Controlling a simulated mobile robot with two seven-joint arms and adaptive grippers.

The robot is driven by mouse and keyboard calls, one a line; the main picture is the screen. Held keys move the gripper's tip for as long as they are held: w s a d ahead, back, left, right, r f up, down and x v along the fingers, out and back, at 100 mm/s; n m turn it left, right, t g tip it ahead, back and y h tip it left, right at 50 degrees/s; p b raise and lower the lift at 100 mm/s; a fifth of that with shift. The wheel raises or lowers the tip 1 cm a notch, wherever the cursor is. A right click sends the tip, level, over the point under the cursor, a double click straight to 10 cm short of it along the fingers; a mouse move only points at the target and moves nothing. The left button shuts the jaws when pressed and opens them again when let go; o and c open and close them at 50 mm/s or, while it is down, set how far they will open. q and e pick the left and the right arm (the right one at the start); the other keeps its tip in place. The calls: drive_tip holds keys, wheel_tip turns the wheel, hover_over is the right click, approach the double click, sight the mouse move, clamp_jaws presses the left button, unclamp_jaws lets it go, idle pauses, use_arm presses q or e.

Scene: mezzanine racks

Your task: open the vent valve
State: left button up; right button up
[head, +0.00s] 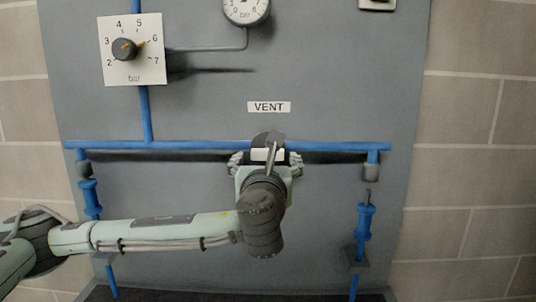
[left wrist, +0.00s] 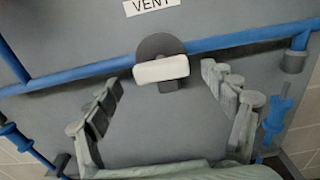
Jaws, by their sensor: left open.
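The vent valve sits on the blue pipe under the VENT label (head: 269,107). In the left wrist view it has a dark round body (left wrist: 158,45) and a pale bar handle (left wrist: 161,68) lying roughly along the pipe. In the head view the handle (head: 267,155) is partly hidden behind my wrist. My left gripper (head: 265,162) is in front of the valve. In the left wrist view the left gripper (left wrist: 162,80) is open, one finger to each side of the handle and apart from it. My right gripper is not in view.
The horizontal blue pipe (head: 190,146) crosses the grey panel (head: 330,70). Blue fittings hang at its left end (head: 91,198) and right end (head: 364,222). A dial knob (head: 124,49) and a gauge (head: 245,8) are above. The panel between label and gauge is clear.

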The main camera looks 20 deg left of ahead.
sight(268, 151)
use_arm(q)
drive_tip(key=shift+x, duration=1.1)
drive_tip(key=shift+w, duration=0.35)
drive_tip(key=c, duration=1.2)
drive_tip(key=shift+o, duration=0.2)
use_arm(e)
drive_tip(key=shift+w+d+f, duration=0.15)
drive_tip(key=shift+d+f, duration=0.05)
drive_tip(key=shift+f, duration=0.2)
